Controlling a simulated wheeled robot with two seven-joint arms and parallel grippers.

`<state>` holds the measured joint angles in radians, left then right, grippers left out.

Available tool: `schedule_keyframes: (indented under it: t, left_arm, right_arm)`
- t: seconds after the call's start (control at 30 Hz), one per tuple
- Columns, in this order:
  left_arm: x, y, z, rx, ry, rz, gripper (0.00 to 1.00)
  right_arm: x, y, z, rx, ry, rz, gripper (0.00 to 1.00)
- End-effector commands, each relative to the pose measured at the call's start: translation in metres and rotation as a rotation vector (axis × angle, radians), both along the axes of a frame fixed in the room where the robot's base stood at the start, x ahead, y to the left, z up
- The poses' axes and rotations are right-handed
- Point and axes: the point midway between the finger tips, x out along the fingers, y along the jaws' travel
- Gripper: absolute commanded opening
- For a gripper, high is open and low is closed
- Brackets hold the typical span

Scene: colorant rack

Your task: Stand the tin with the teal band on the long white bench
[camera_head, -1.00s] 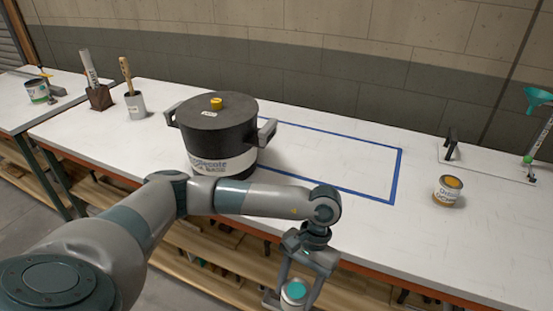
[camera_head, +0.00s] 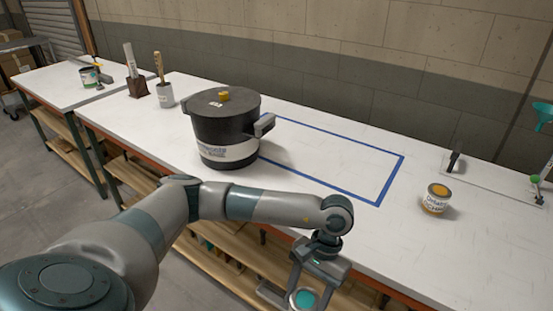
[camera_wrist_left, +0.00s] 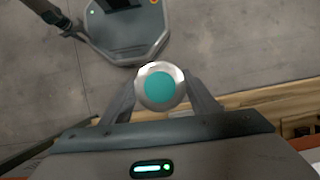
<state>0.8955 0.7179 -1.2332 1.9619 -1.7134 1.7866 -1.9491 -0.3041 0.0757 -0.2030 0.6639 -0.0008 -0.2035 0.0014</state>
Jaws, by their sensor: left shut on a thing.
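My left gripper (camera_head: 303,292) is shut on a small silver tin with a teal top (camera_head: 305,299), in front of and below the front edge of the long white bench (camera_head: 335,150). The left wrist view shows the tin (camera_wrist_left: 161,86) from above, between the two fingers, with its round teal top and pale metal rim. The tin's side and any band on it are hidden. My right gripper is not in view.
On the bench stand a large black pot (camera_head: 225,125), a blue taped outline (camera_head: 390,180), an ochre tin (camera_head: 436,199) and a brush pot (camera_head: 165,95). A green-labelled tin (camera_head: 88,77) stands on the separate left table. The taped area is clear.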

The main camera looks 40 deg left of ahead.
Motion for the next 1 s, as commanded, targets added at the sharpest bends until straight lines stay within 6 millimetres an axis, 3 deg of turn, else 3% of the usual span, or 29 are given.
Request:
schedule_keyframes:
  t: [0.37, 0.57, 0.77, 1.0]
  left_arm:
    - [0.0, -0.001, 0.002, 0.0, 0.0, 0.013, 0.29]
    - [-0.005, -0.005, 0.01, -0.001, 0.001, 0.135, 0.29]
    - [-0.015, -0.015, 0.028, -0.002, 0.004, 0.428, 0.29]
    - [-0.025, -0.026, 0.058, -0.002, 0.003, 0.899, 0.29]
  right_arm:
    - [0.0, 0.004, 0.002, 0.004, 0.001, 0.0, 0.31]
    - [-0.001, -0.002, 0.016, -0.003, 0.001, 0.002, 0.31]
    - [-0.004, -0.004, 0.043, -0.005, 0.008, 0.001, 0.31]
    - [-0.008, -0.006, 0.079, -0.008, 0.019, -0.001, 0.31]
